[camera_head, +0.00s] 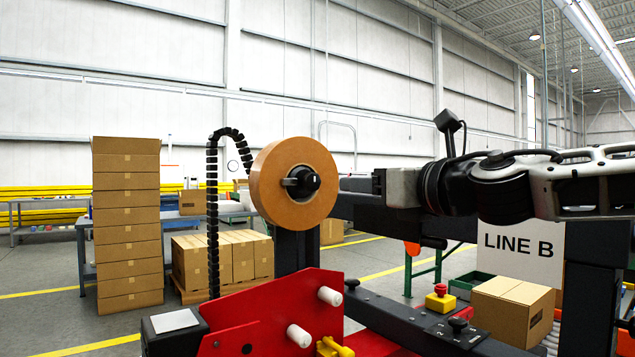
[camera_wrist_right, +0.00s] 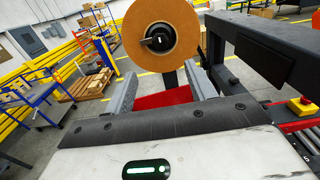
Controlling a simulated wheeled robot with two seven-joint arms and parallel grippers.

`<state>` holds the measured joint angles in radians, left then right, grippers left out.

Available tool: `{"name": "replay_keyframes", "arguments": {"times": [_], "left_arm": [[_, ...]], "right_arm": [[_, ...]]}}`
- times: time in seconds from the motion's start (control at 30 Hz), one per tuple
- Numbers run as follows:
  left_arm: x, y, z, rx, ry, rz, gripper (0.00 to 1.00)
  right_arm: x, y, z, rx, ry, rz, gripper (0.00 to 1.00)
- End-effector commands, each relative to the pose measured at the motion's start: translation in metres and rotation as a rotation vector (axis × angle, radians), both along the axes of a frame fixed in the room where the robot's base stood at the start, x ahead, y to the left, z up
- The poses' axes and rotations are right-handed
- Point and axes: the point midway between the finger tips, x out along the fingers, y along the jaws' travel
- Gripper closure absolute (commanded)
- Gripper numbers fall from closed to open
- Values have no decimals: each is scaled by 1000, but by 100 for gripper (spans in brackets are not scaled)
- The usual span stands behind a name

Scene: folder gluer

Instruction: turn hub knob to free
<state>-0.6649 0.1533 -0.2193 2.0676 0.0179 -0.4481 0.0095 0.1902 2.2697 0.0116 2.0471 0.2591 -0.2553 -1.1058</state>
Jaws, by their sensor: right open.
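The hub knob (camera_head: 303,181) is a black knob with a grey bar across it, at the centre of a brown tape roll (camera_head: 268,190). The bar lies roughly level in the head view. In the right wrist view the knob (camera_wrist_right: 160,40) and roll (camera_wrist_right: 183,22) show ahead, past the fingertips. My right gripper (camera_head: 358,184) comes in from the right, beside the roll. In its wrist view the right gripper (camera_wrist_right: 161,72) is open, with nothing between its two grey fingers. The knob's free marking cannot be made out. My left gripper is not in view.
Below the roll is a red machine plate (camera_head: 275,315) with white rollers. A black cable chain (camera_head: 212,210) rises left of the roll. A dark frame beam (camera_wrist_right: 270,45) runs right of the gripper. A red stop button (camera_head: 440,290) sits on the rail. Stacked cartons (camera_head: 127,225) stand behind.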

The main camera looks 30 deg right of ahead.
Motion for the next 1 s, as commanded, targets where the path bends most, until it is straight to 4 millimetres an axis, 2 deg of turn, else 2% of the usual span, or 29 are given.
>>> {"name": "replay_keyframes", "arguments": {"times": [0.7, 1.0], "left_arm": [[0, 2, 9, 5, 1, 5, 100], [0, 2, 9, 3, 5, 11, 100]], "right_arm": [[113, 15, -2, 4, 5, -1, 45], [139, 19, -1, 4, 2, 0, 45]]}}
